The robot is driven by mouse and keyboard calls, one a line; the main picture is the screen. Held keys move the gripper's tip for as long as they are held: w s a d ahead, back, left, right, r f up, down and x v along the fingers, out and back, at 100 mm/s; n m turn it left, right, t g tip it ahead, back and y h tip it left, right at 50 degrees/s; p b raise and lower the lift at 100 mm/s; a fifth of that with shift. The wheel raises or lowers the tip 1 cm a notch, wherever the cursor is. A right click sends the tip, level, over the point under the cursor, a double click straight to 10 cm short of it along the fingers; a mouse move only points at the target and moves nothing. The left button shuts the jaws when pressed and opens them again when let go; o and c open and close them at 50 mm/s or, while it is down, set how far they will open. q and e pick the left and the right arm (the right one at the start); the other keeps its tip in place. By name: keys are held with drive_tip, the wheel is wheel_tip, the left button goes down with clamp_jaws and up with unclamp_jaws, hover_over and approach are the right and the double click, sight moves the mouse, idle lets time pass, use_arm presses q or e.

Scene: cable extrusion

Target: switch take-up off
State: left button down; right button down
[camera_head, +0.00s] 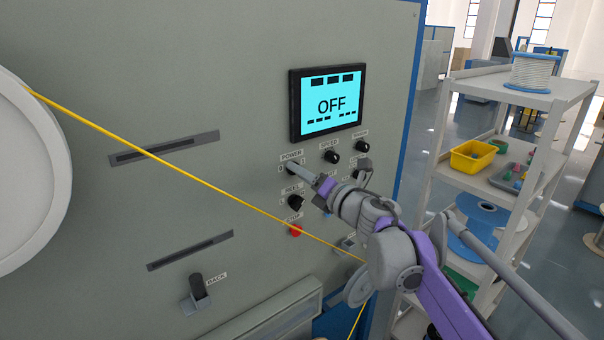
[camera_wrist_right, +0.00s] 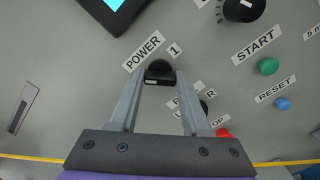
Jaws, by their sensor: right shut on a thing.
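The grey machine panel (camera_head: 230,90) carries a screen (camera_head: 330,103) that reads OFF on cyan. My right gripper (camera_head: 290,168) is at the knob labelled POWER, below the screen. In the right wrist view, the black power knob (camera_wrist_right: 158,70) sits between the fingertips (camera_wrist_right: 160,78), and the gripper is shut on it. The fingers and arm cover part of the knob in the head view. A "1" label stands to the right of the knob; its pointer direction is hard to tell. My left gripper is not in view.
A yellow cable (camera_head: 190,177) runs from a white reel (camera_head: 25,170) across the panel, passing below my gripper. Nearby are the speed knob (camera_head: 332,157), reel knob (camera_head: 295,202), red stop button (camera_head: 295,231) and green start button (camera_wrist_right: 268,67). A shelf (camera_head: 470,85) stands right.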

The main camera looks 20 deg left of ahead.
drive_tip(key=shift+n, duration=0.4)
drive_tip(key=shift+c, duration=1.8)
unclamp_jaws()
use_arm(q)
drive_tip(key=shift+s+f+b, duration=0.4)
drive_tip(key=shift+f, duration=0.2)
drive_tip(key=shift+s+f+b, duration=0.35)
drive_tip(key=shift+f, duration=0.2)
use_arm(e)
drive_tip(key=v, duration=1.1)
